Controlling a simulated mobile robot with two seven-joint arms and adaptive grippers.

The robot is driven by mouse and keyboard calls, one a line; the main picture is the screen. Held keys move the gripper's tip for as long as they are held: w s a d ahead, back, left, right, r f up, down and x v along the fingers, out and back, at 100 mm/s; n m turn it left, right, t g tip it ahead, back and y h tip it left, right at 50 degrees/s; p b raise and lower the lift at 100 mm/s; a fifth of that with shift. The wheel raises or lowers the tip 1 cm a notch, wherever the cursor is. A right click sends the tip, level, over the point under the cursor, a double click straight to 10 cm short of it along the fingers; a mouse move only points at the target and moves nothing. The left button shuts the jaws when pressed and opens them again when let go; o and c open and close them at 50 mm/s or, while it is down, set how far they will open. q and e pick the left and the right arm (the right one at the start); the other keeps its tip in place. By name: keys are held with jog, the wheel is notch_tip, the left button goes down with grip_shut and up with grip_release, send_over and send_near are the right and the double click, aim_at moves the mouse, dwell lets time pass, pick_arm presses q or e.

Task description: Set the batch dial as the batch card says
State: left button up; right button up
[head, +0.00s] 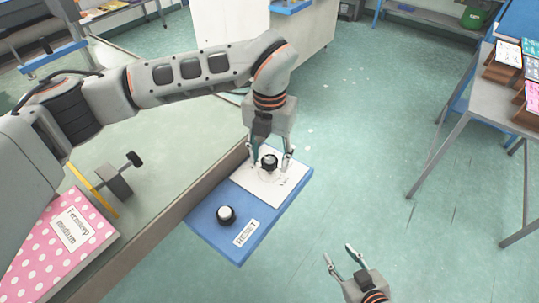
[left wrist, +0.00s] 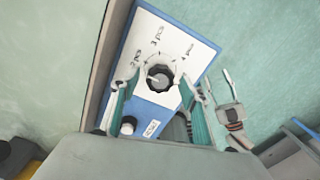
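The batch dial (head: 268,161) is a black round knob on a white plate (head: 288,189) at the far end of a blue panel (head: 213,214). In the left wrist view the dial (left wrist: 159,74) has "2 pcs", "3 pcs" and "4 pcs" printed around it. A light pointer mark seems to show on its left side; its exact setting is unclear. My left gripper (head: 271,168) is above the dial, pointing down, its open fingers on either side with gaps. My right gripper (head: 345,258) is open and empty, away from the panel. I cannot tell which card is the batch card.
A black button with a white top (head: 226,214) and a "RESET" label (head: 245,233) are on the panel's near half. A pink dotted box (head: 88,240) lies on the table at left. Several cards in brown holders (head: 505,65) stand on the right table. Open floor lies between.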

pick_arm(q)
jog(key=c, duration=0.9)
